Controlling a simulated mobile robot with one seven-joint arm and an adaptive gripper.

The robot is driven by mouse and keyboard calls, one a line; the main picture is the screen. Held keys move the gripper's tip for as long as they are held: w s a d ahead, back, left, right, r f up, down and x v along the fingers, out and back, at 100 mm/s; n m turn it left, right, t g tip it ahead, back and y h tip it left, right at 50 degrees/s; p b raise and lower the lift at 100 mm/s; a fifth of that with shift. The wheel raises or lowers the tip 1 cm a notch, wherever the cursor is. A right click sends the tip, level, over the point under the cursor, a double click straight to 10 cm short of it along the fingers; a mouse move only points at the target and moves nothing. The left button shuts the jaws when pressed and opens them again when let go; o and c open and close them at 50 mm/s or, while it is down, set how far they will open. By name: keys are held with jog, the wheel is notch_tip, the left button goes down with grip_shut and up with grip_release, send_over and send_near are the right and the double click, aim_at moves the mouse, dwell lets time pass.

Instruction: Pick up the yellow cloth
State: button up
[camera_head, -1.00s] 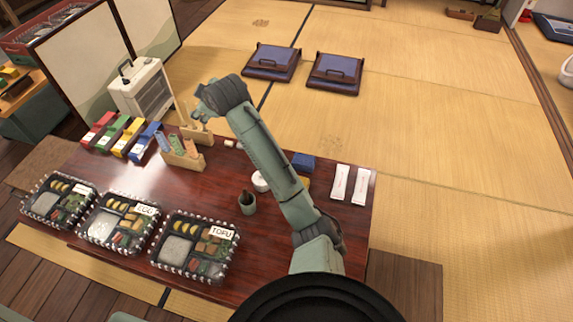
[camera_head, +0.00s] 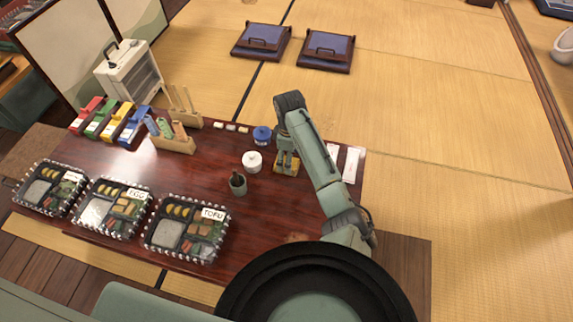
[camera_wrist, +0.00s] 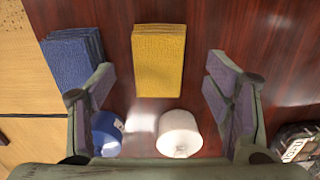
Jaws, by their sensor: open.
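The yellow cloth (camera_wrist: 158,62) is a folded flat rectangle on the dark red table, ahead and central in the wrist view. In the head view the yellow cloth (camera_head: 291,170) is partly hidden by my gripper (camera_head: 286,158), which is above it. In the wrist view my gripper (camera_wrist: 158,82) is open and empty, its fingers spread left and right of the cloth's line. I cannot tell the exact height above the cloth.
A folded blue cloth (camera_wrist: 68,62) lies left of the yellow one. A blue pot (camera_wrist: 106,133) and a white pot (camera_wrist: 180,133) stand near it. A cup (camera_head: 238,184) and lunch boxes (camera_head: 186,232) are farther left. White packets (camera_head: 352,164) lie right.

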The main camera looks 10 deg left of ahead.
notch_tip(320, 180, down, 4)
jog(key=shift+f, duration=0.2)
jog(key=shift+c, duration=0.2)
jog(key=c, duration=1.1)
jog(key=shift+o, duration=0.2)
notch_tip(320, 180, up, 10)
jog(key=shift+r, duration=0.1)
jog(key=o, duration=0.5)
jog(key=c, duration=0.5)
